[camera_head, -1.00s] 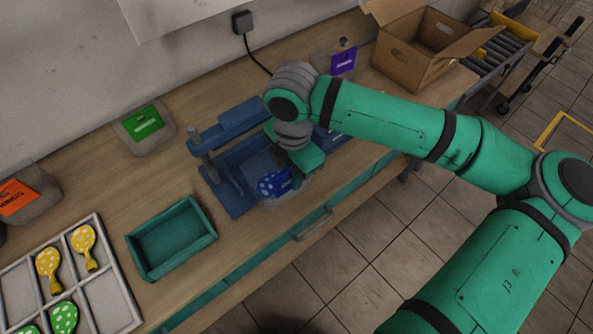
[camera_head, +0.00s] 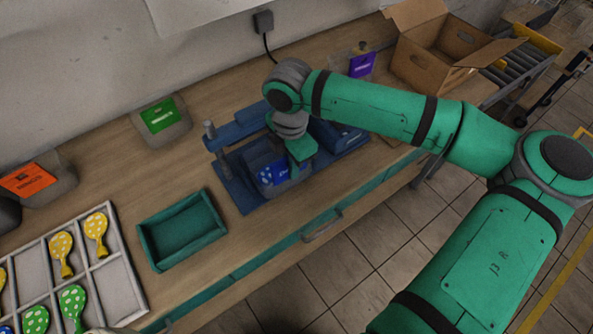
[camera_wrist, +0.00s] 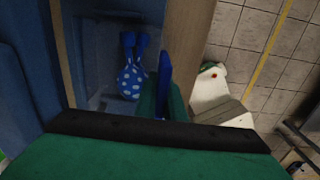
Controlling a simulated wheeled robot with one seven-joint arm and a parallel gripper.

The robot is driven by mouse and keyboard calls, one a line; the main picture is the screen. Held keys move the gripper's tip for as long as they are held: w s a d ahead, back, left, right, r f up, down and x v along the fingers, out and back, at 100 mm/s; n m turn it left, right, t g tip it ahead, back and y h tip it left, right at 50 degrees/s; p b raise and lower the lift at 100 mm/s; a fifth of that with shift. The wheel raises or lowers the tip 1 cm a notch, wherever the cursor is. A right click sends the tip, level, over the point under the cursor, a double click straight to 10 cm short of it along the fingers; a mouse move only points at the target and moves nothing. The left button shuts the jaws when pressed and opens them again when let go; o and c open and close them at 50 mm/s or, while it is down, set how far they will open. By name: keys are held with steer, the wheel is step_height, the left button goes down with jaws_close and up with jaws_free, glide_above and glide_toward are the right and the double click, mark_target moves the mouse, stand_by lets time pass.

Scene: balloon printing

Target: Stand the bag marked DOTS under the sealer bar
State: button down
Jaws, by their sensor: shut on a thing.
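The bag marked DOTS (camera_head: 268,176) has a blue label and stands roughly upright at the front of the blue sealer (camera_head: 235,193). In the wrist view, blue balloons with white dots (camera_wrist: 131,80) show through its clear side. My gripper (camera_head: 298,160) is shut on the bag at its right side; in the wrist view a blue sheet edge (camera_wrist: 164,80) stands by the green finger. The sealer bar (camera_head: 236,132) is raised behind the bag, partly hidden by my wrist. I cannot tell whether the bag's bottom touches the sealer base.
An empty green tray (camera_head: 152,252) and a compartment tray of balloons (camera_head: 127,296) lie to the left. Bags with green (camera_head: 160,116), orange (camera_head: 28,180) and purple (camera_head: 362,66) labels stand along the back. An open carton (camera_head: 425,65) stands at the right.

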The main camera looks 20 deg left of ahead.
mark_target(280, 161)
steer(key=shift+w+a+f, duration=0.2)
steer(key=shift+w+a, duration=0.9)
steer(key=shift+a, duration=0.3)
steer(key=c, duration=1.8)
jaws_free()
steer(key=shift+o, duration=0.2)
step_height(280, 161, up, 7)
steer(key=s+d, duration=0.1)
steer(key=d, duration=0.1)
steer(key=shift+s+d, duration=0.2)
steer(key=shift+s, duration=0.2)
steer(key=shift+a, duration=0.1)
